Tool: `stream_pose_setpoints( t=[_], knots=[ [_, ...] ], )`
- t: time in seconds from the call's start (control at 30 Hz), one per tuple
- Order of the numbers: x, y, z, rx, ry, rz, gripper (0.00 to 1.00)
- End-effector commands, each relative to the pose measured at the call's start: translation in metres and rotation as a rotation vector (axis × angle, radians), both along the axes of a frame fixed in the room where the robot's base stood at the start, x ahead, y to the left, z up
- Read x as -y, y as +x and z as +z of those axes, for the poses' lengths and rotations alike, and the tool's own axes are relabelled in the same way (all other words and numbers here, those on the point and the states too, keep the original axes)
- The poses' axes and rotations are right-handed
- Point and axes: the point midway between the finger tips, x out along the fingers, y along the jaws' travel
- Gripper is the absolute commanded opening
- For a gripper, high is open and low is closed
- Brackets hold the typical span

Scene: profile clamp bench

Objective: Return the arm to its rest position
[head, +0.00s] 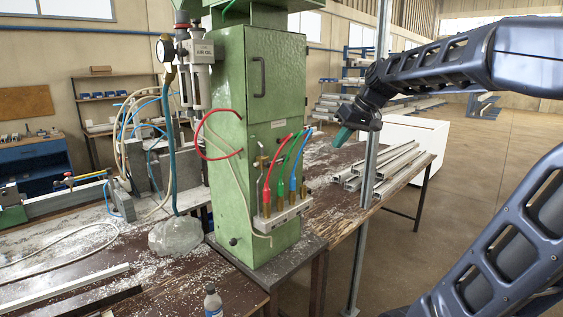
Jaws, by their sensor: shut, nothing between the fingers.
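My gripper (343,136) hangs at the end of my dark blue arm, right of centre in the head view. It is shut and empty, with its greenish fingertips pointing down and left. It is in the air, in front of the far part of the bench and the upright metal post as seen here. My arm comes in from the right edge, with another of its links at the lower right. The green clamp machine (262,110) stands to the left of my gripper, with a visible gap between them in the picture.
The wooden bench (340,225) carries stacked metal profiles (385,165) on its right part. An upright metal post (369,190) stands at its front edge. Red, green and blue hoses (292,165) loop from the machine. A small bottle (213,301) is at the lower front. Open floor (480,170) lies right.

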Motion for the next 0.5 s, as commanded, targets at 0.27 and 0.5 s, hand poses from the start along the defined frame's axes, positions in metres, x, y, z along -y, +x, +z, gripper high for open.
stream_pose_setpoints(
  t=[0.27, 0.5],
  knots=[
    [0.054, -0.083, -0.075, -0.034, -0.143, -0.256, 0.00],
    [0.085, -0.134, -0.128, -0.033, -0.243, -0.428, 0.00]
  ],
)
